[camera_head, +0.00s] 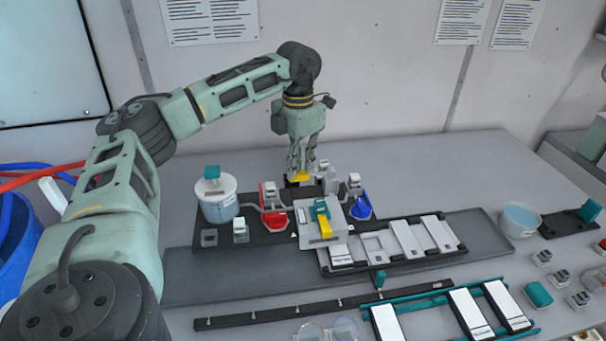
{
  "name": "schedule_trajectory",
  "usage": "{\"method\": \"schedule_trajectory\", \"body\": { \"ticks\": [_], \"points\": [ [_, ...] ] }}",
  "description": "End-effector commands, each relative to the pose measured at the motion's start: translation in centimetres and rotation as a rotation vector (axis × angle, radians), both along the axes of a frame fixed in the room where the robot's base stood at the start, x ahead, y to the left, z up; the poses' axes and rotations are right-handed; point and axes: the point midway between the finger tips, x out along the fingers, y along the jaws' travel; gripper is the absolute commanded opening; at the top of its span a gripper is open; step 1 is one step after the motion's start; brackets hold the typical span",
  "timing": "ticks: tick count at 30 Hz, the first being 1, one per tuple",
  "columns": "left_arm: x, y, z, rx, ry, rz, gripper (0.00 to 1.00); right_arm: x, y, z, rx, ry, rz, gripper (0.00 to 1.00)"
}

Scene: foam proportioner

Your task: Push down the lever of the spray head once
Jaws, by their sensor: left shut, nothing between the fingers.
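A light grey block (308,224) stands on the dark base plate at the middle of the table, with a teal and yellow lever-like part (321,215) on its top. It looks like the spray head with its lever, though I cannot tell for sure. My left gripper (301,172) points down behind this block, its fingers shut and empty. A small yellow part (299,177) shows at the fingertips; I cannot tell whether they touch it. My right gripper is not in view.
A white bucket of bluish liquid (217,204) stands left of the block. Red (273,210) and blue (361,206) holders flank it. A rack with white plates (405,237) lies to the right. A bowl (519,219) stands farther right. The table's back right is clear.

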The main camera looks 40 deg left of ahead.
Motion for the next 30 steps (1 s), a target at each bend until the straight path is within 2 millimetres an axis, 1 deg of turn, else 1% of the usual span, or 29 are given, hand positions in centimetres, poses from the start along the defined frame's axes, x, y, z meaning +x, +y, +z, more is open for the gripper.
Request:
{"method": "schedule_trajectory", "body": {
  "ticks": [1,16,24,26,30],
  "points": [
    [0.0,0.0,-0.4,0.000,0.000,0.000,0.00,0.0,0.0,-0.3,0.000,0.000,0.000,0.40],
    [0.0,0.0,-2.4,0.000,0.002,0.000,0.00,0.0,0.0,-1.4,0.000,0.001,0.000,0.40],
    [-0.1,0.0,-2.1,0.000,0.002,0.000,0.00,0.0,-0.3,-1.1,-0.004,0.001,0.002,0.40],
    [0.0,0.0,-1.8,0.000,0.002,0.000,0.00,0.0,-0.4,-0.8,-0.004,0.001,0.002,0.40],
    [0.0,0.0,-0.5,0.000,0.002,0.000,0.00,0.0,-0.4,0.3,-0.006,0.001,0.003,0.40]
  ]
}}
